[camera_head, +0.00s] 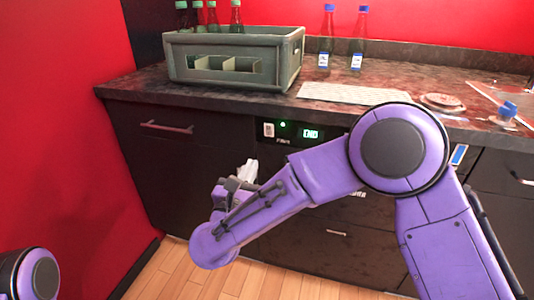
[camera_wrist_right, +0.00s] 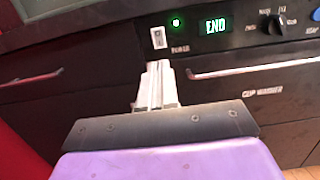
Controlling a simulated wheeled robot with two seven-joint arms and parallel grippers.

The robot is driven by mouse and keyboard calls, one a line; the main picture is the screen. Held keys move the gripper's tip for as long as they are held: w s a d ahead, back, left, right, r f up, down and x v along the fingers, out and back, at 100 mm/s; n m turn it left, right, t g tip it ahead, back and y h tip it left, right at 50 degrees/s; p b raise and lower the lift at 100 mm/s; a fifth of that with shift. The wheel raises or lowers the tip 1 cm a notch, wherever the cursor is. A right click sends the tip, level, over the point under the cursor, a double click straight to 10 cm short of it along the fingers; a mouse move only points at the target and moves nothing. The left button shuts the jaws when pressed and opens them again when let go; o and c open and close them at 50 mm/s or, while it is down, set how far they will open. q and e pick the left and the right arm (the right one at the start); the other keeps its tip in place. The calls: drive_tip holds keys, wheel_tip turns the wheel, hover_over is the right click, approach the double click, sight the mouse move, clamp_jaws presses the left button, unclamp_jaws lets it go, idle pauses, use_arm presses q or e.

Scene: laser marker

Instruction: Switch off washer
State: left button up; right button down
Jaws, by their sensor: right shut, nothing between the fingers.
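The washer is built into the counter front, and its dark control panel (camera_head: 290,131) is in the head view. In the right wrist view it has a white rocker switch (camera_wrist_right: 157,38) marked POWER, a lit green light (camera_wrist_right: 176,22), and a display (camera_wrist_right: 215,27) reading END. A label (camera_wrist_right: 262,91) reads "CUP WASHER". My right gripper (camera_wrist_right: 158,68) is shut and empty, its white fingertips just below the switch. I cannot tell whether they touch the panel. It also shows in the head view (camera_head: 249,170). My left gripper is out of view.
A grey-green crate (camera_head: 235,58) with bottles behind it stands on the counter (camera_head: 140,84). Two bottles (camera_head: 326,42) and a pale ribbed mat (camera_head: 350,92) are to its right. A knob (camera_wrist_right: 278,23) is right of the display. A drawer handle (camera_wrist_right: 250,70) runs below the panel.

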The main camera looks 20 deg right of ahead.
sight(270, 128)
drive_tip(key=shift+r, duration=0.15)
drive_tip(key=x, duration=1.4)
drive_tip(key=shift+d+p, duration=0.1)
drive_tip(key=shift+p, duration=0.25)
